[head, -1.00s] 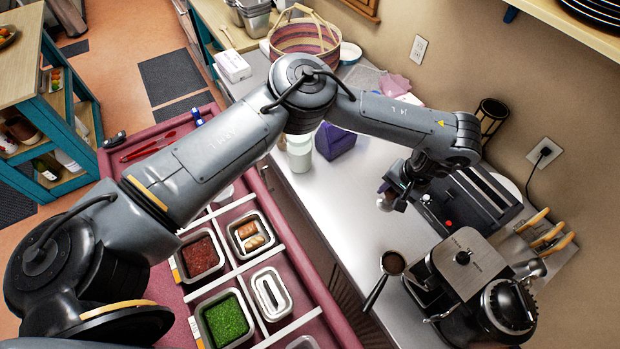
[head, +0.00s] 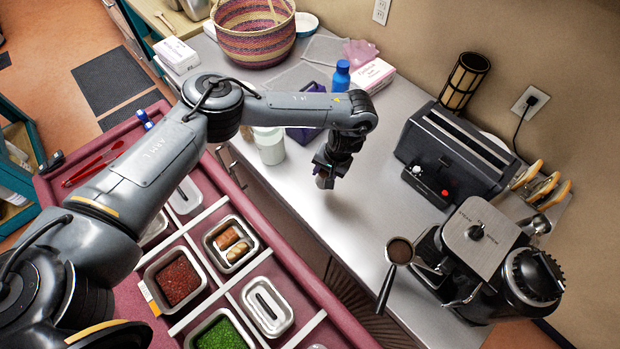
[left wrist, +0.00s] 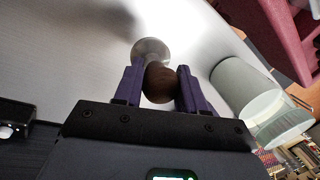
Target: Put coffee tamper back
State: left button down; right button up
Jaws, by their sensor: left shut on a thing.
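The coffee tamper has a brown rounded handle (left wrist: 159,82) and a shiny metal base (left wrist: 150,50); both show in the left wrist view. My left gripper (head: 325,172) is shut on the handle, with its purple fingers on either side of it. In the head view the gripper points down over the bare counter, left of the toaster, and the tamper is a small dark shape (head: 324,182) below it. The portafilter (head: 399,252) with dark coffee in its basket lies by the espresso machine (head: 478,240). My right gripper is not in view.
A pale cup (head: 269,147) and a purple box (head: 303,134) stand close left of my gripper. The toaster (head: 450,150) is to the right. A blue bottle (head: 341,76) stands behind. The counter (head: 350,225) in front is clear.

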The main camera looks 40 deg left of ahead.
pick_arm(q)
jog(key=a+f+b, duration=0.1)
jog(key=f, duration=0.1)
jog(key=a+f+b, duration=0.1)
jog(key=a+f, duration=0.1)
jog(key=s+a+f+b, duration=0.1)
jog(key=f, duration=0.2)
jog(key=shift+a, duration=0.25)
jog(key=shift+r, duration=0.1)
jog(key=c, duration=0.6)
grip_release()
jog(key=shift+c, duration=0.2)
